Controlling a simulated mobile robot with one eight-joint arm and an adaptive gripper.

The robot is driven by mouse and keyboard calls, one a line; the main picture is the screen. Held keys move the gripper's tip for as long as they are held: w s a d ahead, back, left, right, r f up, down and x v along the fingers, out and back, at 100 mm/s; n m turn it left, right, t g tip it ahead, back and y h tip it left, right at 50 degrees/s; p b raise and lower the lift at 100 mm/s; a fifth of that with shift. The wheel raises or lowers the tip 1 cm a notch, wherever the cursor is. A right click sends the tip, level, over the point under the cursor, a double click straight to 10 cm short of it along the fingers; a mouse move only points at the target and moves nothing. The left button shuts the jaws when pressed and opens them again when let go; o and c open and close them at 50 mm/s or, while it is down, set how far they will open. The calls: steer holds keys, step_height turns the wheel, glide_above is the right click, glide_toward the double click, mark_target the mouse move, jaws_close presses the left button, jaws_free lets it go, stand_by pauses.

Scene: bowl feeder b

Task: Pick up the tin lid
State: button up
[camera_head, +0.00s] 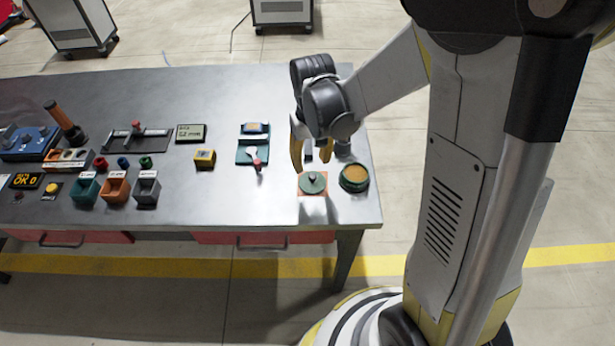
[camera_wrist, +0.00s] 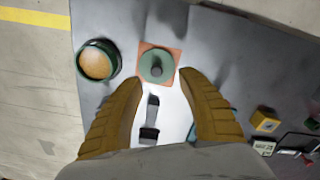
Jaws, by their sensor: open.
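The tin lid (camera_head: 312,183) is a flat green disc with a small knob on top. It lies on an orange square pad near the table's front right corner, and also shows in the wrist view (camera_wrist: 157,64). The round green tin (camera_head: 354,178), with an orange-brown inside, stands open just right of it; in the wrist view the tin (camera_wrist: 98,62) is to the left. My gripper (camera_head: 312,164) is open and empty, its yellow fingers apart. It hangs above the table behind the lid. In the wrist view the lid lies just beyond the fingertips (camera_wrist: 159,82), apart from them.
A dark and light grey object (camera_wrist: 150,120) shows between my fingers, partly hidden. A teal holder (camera_head: 253,150) and a yellow block (camera_head: 205,158) stand to the left. Small open bins (camera_head: 117,188) and other devices fill the table's left side.

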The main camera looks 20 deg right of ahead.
mark_target(313, 175)
step_height(313, 175, down, 3)
steer(key=shift+w+f+b, duration=0.15)
steer(key=shift+f+b, duration=0.05)
steer(key=shift+b, duration=0.25)
steer(key=f+b, duration=0.1)
steer(key=f, duration=0.2)
steer(key=f+b, duration=0.1)
steer(key=f, duration=0.1)
steer(key=shift+w+d+b, duration=0.3)
steer(key=shift+d+b, duration=0.05)
steer(key=shift+d, duration=0.05)
steer(key=shift+c, duration=0.4)
jaws_close()
